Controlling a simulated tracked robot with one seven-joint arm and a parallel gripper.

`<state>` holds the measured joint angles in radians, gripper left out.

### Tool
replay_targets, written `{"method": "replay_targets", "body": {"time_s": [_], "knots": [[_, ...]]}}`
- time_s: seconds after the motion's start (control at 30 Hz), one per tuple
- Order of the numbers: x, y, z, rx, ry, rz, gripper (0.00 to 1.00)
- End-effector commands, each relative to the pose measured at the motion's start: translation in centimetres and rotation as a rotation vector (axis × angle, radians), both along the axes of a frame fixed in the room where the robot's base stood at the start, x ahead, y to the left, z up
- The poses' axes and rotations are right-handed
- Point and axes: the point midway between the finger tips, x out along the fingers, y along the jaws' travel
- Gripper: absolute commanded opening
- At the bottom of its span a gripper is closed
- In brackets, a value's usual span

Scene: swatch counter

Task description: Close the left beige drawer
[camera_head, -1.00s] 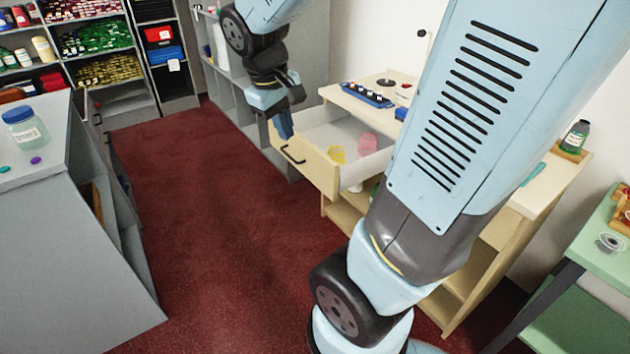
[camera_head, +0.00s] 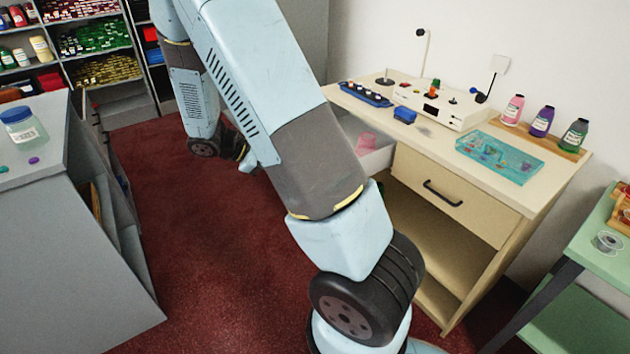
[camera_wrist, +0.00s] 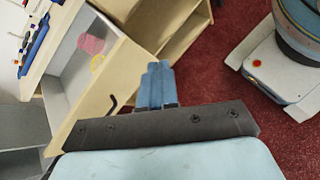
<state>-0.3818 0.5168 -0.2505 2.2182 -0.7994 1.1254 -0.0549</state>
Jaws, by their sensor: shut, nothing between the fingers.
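The left beige drawer (camera_head: 378,162) stands pulled out of the cabinet, its front hidden behind my arm in the head view. In the wrist view its beige front (camera_wrist: 118,78) and dark handle (camera_wrist: 112,104) show, with a pink item (camera_wrist: 90,43) and a yellow item (camera_wrist: 97,62) inside. My gripper (camera_wrist: 157,68) is shut and empty. Its blue fingers appear beside the drawer front, on the handle side; I cannot tell whether they touch it.
The right drawer (camera_head: 441,193) is shut. The countertop (camera_head: 425,131) holds a blue tray (camera_head: 366,94), a teal tray (camera_head: 500,157) and several bottles. A grey counter (camera_head: 60,240) stands at left. Red floor (camera_head: 205,270) lies clear between.

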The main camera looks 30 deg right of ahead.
Motion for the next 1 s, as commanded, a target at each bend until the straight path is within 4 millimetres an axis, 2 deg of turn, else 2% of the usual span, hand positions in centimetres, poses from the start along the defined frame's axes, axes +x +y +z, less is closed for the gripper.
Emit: {"method": "replay_targets", "body": {"time_s": [0.03,0.6,0.8,1.0], "knots": [[0.4,0.0,-1.2,-0.033,0.037,0.029,0.0],[4.4,-1.3,-12.6,-0.408,0.392,0.367,0.0],[5.1,-1.6,-15.2,-0.497,0.47,0.454,0.0],[5.4,-1.8,-16.1,-0.529,0.496,0.486,0.0]]}}
